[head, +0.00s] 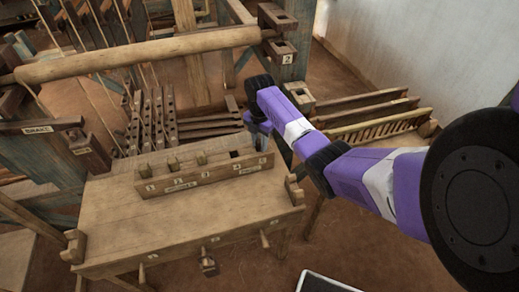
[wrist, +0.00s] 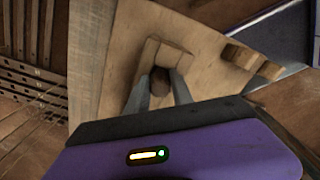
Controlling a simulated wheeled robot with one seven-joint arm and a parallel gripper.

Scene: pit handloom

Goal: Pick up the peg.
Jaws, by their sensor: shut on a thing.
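My gripper (head: 258,132) reaches down at the back right of a wooden bench, close to the right end of a peg rack (head: 205,176). In the wrist view, its two grey fingers (wrist: 160,90) are closed on the sides of a dark brown peg (wrist: 160,78). A pale wooden block shows just beyond the peg (wrist: 166,57). I cannot tell whether the peg is clear of it. A dark empty hole (head: 236,154) is near the right end.
The bench top (head: 200,218) is mostly clear in front of the rack. A wooden bracket (head: 294,190) stands on its right edge. Loom beams and a roller (head: 140,58) are behind. Slatted racks (head: 375,118) stand at the right, before a white wall.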

